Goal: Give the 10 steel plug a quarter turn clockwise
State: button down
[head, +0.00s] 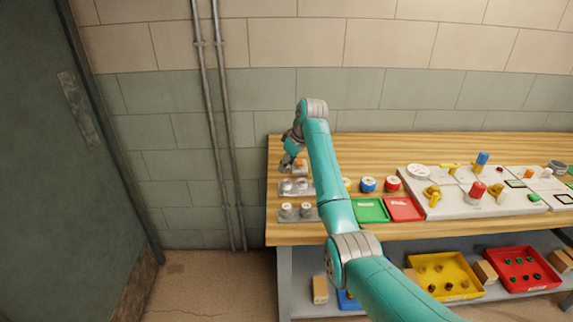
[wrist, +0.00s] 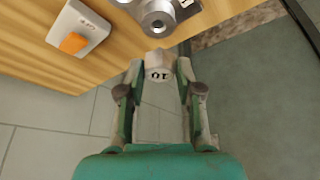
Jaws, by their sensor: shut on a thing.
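The steel plug (wrist: 158,66) is a short pale grey cylinder with a dark "10" on its face; the figures look upside down in the wrist view. My gripper (wrist: 158,75) is shut on it, with one fingertip on each side. I cannot tell whether the plug's far end sits in anything. In the head view my gripper (head: 287,162) is low over the left end of the bench, and the plug cannot be made out there.
A grey block with a round steel fitting (wrist: 157,20) lies close beyond the plug. An orange switch on a pale plate (wrist: 82,28) is to its left. In the head view, plates with round steel pieces (head: 297,211) stand nearer. Green (head: 369,210) and red (head: 404,209) trays are to the right.

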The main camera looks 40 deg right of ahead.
aim_at(288, 172)
jog(key=shift+d+f, duration=0.15)
jog(key=shift+f, duration=2.25)
dwell(1.7)
dwell(0.3)
jog(key=shift+f+m+h, duration=0.1)
jog(key=shift+m+h, duration=0.5)
jog(key=shift+m, duration=0.9)
jog(key=shift+f+m+h, duration=0.1)
jog(key=shift+m+h, duration=0.5)
jog(key=shift+m, duration=0.9)
jog(key=shift+a+m, duration=0.2)
jog(key=shift+m, duration=0.1)
jog(key=shift+f+m+h, duration=0.1)
jog(key=shift+m+h, duration=0.4)
jog(key=shift+m, duration=0.7)
